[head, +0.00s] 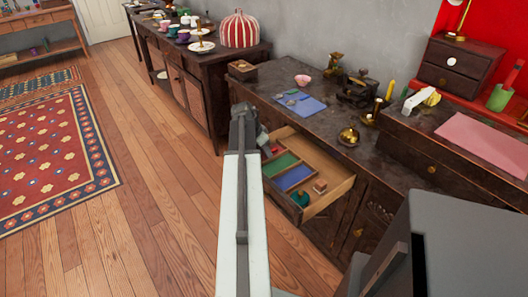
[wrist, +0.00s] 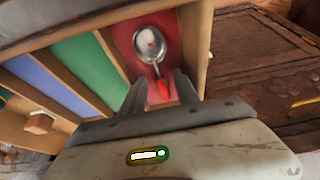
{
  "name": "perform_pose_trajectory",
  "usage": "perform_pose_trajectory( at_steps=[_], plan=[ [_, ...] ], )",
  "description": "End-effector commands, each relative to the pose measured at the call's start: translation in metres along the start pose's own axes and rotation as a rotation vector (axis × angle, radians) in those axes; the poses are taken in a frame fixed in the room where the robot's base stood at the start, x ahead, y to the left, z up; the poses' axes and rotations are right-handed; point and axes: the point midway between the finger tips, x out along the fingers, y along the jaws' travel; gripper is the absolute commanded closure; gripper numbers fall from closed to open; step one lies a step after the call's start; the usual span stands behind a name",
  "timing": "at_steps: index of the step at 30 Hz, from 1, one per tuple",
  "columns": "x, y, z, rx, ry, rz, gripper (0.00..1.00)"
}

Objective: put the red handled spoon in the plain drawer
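The red handled spoon (wrist: 152,46) has a silver bowl and shows in the wrist view over the red compartment (wrist: 122,38) of an open drawer (head: 335,196). I cannot tell whether it rests on the red lining or sits just above it. My gripper (wrist: 161,86) is open, its two fingers apart on either side of the red handle, with gaps showing. In the head view my gripper (head: 245,118) is over the far left end of the open drawer, and the spoon cannot be made out there. I cannot tell which drawer is the plain one.
The open drawer also has green (head: 281,164) and blue (head: 294,177) compartments, a small wooden block (head: 320,186) and a teal object (head: 300,198).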

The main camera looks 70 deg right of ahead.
Motion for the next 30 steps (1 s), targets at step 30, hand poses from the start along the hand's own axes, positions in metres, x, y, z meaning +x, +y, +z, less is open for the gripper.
perform_pose_trajectory(
  at_steps=[30],
  plan=[
    [-0.124,0.001,-0.004,0.001,0.0,0.0,0.64]
  ],
)
